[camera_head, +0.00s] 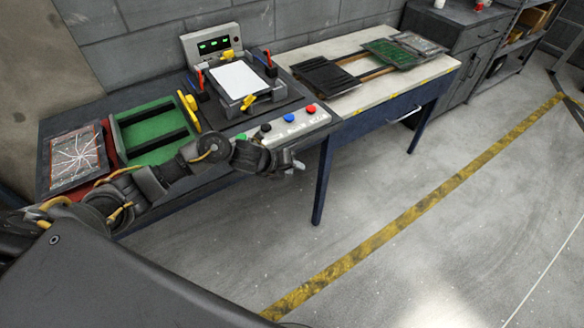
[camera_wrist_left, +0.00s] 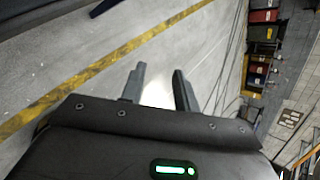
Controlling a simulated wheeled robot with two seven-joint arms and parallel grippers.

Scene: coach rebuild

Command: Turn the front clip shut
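The test fixture stands on the dark bench and holds a white flat panel (camera_head: 238,80). A yellow clip (camera_head: 248,102) sits at the panel's front edge; I cannot tell clearly whether it is turned shut. Red-handled clamps stand at the panel's left (camera_head: 200,80) and right (camera_head: 268,60). My left gripper (camera_head: 297,168) is in front of the bench, past its front edge and apart from the clip. In the left wrist view its two fingers (camera_wrist_left: 158,90) are spread with only floor between them. My right gripper is not in view.
A button panel (camera_head: 290,127) lies along the bench front. A green tray (camera_head: 155,133) and a cracked panel (camera_head: 75,158) in a red tray are at left. A pale table (camera_head: 410,75) with dark and green boards stands at right. Open floor lies in front.

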